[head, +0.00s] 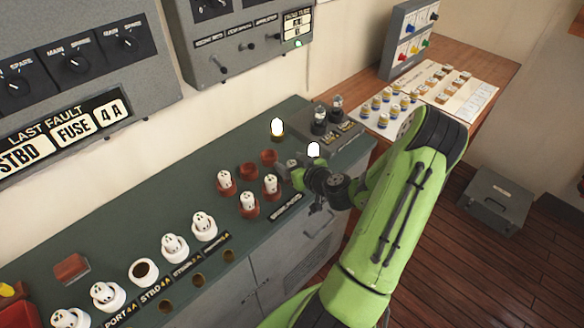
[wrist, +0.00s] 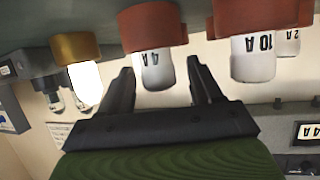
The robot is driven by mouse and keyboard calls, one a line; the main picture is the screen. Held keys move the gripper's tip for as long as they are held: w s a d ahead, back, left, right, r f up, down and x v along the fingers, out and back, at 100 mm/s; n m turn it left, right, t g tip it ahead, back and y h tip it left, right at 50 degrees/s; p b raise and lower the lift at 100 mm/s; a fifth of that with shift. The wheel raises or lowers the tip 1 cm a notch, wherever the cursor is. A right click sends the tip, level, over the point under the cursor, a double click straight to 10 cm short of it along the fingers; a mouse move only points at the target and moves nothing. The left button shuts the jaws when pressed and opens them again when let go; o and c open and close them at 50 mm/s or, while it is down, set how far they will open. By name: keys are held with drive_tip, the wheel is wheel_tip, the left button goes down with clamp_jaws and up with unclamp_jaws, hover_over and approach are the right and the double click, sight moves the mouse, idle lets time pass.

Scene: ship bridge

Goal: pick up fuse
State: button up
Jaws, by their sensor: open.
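A white fuse marked 4 A (wrist: 157,70) stands in a red holder (wrist: 152,27) and shows upside down in the wrist view. My gripper (wrist: 162,75) is open, with one dark finger on each side of this fuse in the picture; I cannot tell whether they touch it. In the head view my gripper (head: 289,172) is low over the green bench, just right of the nearest white fuse (head: 271,184) in a red holder. A fuse marked 10 A (wrist: 252,57) stands beside it in the wrist view.
More fuses in red holders (head: 248,203) and empty red holders (head: 248,171) are close by. A row of white holders includes an empty one (head: 143,271). Lit lamps (head: 277,128) stand near my gripper. A wall sign (head: 62,133) reads last fault, STBD fuse 4A.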

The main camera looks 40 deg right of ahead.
drive_tip(key=c, duration=1)
drive_tip(key=shift+c, duration=0.2)
